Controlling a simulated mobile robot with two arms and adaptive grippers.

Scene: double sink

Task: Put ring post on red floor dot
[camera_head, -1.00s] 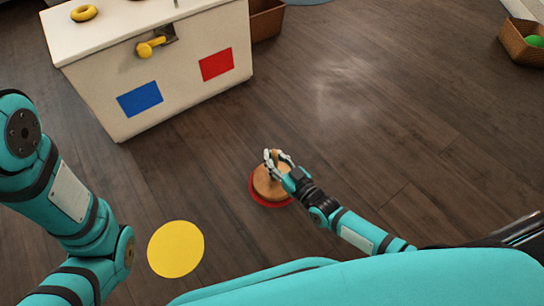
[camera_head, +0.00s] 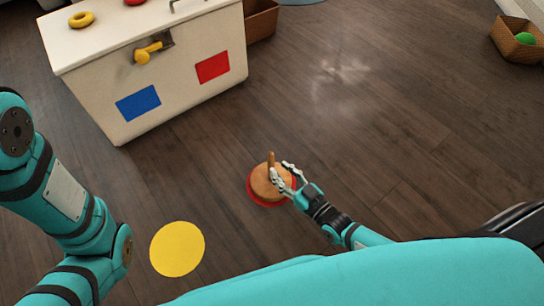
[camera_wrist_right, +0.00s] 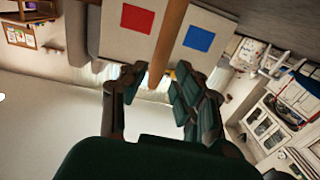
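The ring post, a round wooden base (camera_head: 263,185) with an upright peg (camera_head: 271,160), stands on the red floor dot (camera_head: 253,199). The dot's red edge shows around the base's left and lower sides. My right gripper (camera_head: 282,172) is open just right of the peg, its fingers spread over the base's right part. In the right wrist view the peg (camera_wrist_right: 170,40) rises between and beyond the open fingers, apparently clear of them. My left arm shows at the left, but its gripper is out of frame.
A white chest (camera_head: 80,95) with a blue square (camera_head: 138,103), a red square (camera_head: 213,67) and a yellow handle (camera_head: 147,53) stands upper left. A yellow ring (camera_head: 81,19) lies on it. A yellow floor dot (camera_head: 177,249) is lower left. A basket (camera_head: 518,40) sits far right. Floor on the right is clear.

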